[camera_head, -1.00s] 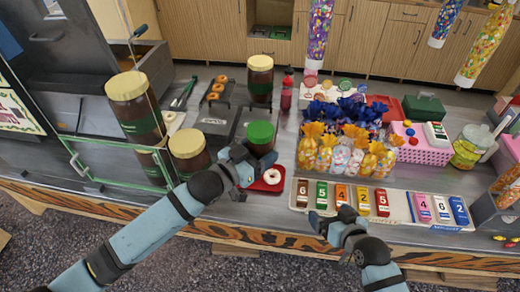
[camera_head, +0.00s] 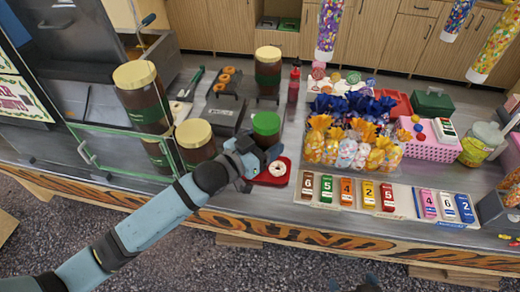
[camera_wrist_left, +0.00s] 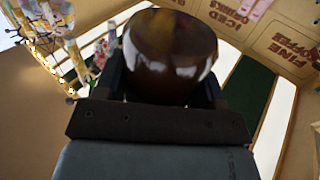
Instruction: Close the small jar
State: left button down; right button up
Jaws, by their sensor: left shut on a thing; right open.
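The small jar (camera_head: 264,143) is brown with a green lid (camera_head: 266,122) on top. It stands upright on the counter, left of the right-hand sweets and behind a red tray. My left gripper (camera_head: 252,154) is shut on it from the front. In the left wrist view the glossy brown jar (camera_wrist_left: 170,50) fills the space between the fingers. Whether the lid is fully seated cannot be told. Only a dark part of my right gripper (camera_head: 354,284) shows at the bottom edge of the head view, apart from everything; it is open.
A larger jar with a cream lid (camera_head: 194,133) stands to the left, another (camera_head: 268,54) behind. A red tray (camera_head: 284,180) with an iced doughnut (camera_head: 276,170) lies just in front. Bagged sweets (camera_head: 345,150) and numbered blocks (camera_head: 346,193) stand to the right.

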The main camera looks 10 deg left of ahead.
pick_arm(q)
jog(key=s+a+f+n+t+y+b, duration=0.2)
jog(key=s+a+f+y+b, duration=0.1)
jog(key=s+a+f+b, duration=0.65)
jog(key=s+a+f+n+t+y+b, duration=0.2)
jog(key=s+a+f+n+y+b, duration=0.3)
jog(key=f+b, duration=0.65)
jog(key=w+d, duration=0.1)
jog(key=w, duration=0.3)
jog(key=w+d+m+h, duration=0.1)
jog(key=w, duration=0.3)
jog(key=w+d+f+m, duration=0.1)
jog(key=w, duration=0.2)
jog(key=shift+w, duration=0.4)
jog(key=shift+w+d, duration=0.2)
jog(key=shift+w, duration=0.25)
pick_arm(e)
notch_tip(320, 180, down, 16)
jog(key=w+a, duration=0.1)
jog(key=w, duration=0.1)
jog(key=shift+a, duration=0.15)
